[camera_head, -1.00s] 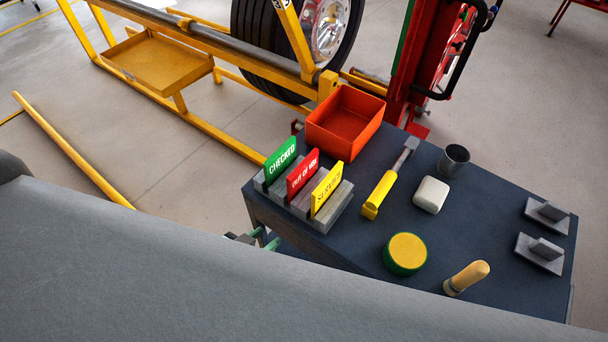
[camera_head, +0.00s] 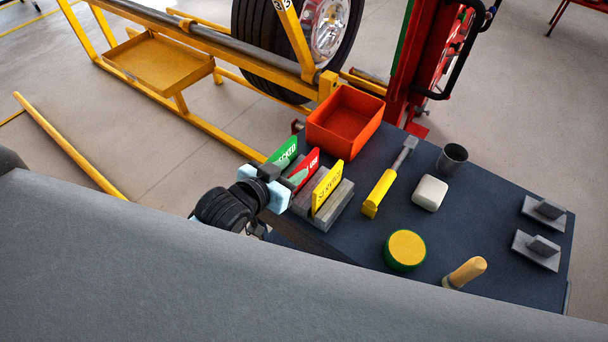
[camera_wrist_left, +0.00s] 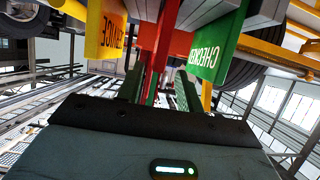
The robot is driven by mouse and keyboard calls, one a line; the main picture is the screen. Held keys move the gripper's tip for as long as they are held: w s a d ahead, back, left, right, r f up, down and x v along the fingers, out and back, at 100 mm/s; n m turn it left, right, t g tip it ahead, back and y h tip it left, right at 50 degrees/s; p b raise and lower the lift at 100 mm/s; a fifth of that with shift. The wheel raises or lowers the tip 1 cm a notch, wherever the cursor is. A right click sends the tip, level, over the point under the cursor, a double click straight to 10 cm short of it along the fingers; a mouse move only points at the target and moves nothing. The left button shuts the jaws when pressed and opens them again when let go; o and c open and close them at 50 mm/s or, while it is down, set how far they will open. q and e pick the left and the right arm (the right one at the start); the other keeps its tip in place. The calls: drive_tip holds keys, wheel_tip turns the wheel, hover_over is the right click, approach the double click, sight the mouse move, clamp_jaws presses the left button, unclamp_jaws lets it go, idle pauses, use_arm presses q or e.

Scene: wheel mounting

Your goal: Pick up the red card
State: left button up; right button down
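The red card (camera_head: 311,160) stands upright in a grey slotted holder (camera_head: 328,217), between the green card (camera_head: 285,151) and the yellow card (camera_head: 327,186). My left gripper (camera_head: 287,180) is at the holder's left side, close to the red card, and partly covers the red and green cards. In the left wrist view the red card (camera_wrist_left: 152,50) shows ahead between my two separated fingers (camera_wrist_left: 158,88), with the yellow card (camera_wrist_left: 105,30) to the left and the green card (camera_wrist_left: 212,52) to the right. Contact with the red card cannot be made out. My right gripper is not in view.
On the dark table (camera_head: 480,200) are an orange bin (camera_head: 345,120), a yellow-handled tool (camera_head: 380,192), a white block (camera_head: 430,193), a metal cup (camera_head: 452,159), a round yellow-green item (camera_head: 405,250) and a wooden handle (camera_head: 467,272). Two grey brackets (camera_head: 537,250) stand at right.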

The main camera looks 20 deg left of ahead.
sight(300, 166)
use_arm(q)
drive_tip(key=shift+d+p+x, duration=0.1)
drive_tip(key=shift+p+x, duration=0.05)
drive_tip(key=shift+x, duration=1.15)
drive_tip(key=shift+d+p+x, duration=0.15)
drive_tip(key=shift+x, duration=1.15)
drive_tip(key=shift+s, duration=0.1)
clamp_jaws()
